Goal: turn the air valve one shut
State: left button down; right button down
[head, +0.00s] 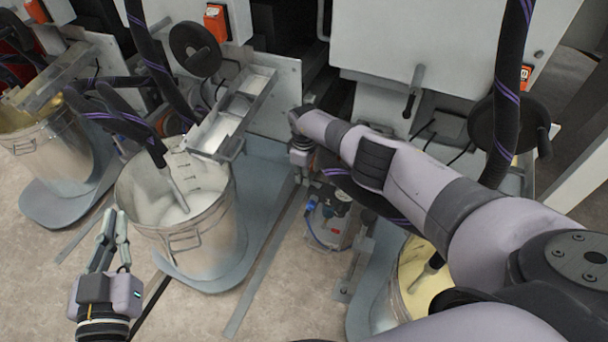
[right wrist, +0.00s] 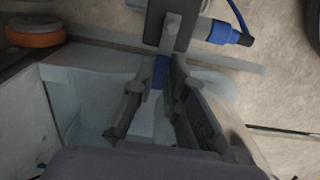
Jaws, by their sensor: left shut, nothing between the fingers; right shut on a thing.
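The air valve shows in the right wrist view as a dark bar with a bolt (right wrist: 170,28) and a blue end (right wrist: 160,70). My right gripper (right wrist: 159,84) is shut on that blue end. In the head view my right arm reaches in from the lower right, and its wrist hides much of the grip. Blue air fittings (head: 313,203) show just below it. My left gripper (head: 113,222) is shut and empty at the lower left, left of the steel bucket.
A steel bucket (head: 205,243) of white liquid stands left of centre, with a hose in it. A bucket of yellow liquid (head: 428,288) is partly hidden by my right arm. Black handwheels (head: 195,48) and hoses hang around the machines. Bare floor (head: 270,318) shows between the buckets.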

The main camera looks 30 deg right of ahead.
jog(key=c, duration=1.6)
grip_release()
jog(key=shift+r, duration=0.15)
jog(key=shift+w+r, duration=0.15)
jog(key=shift+r, duration=0.45)
notch_tip(320, 180, up, 10)
jog(key=shift+r, duration=0.25)
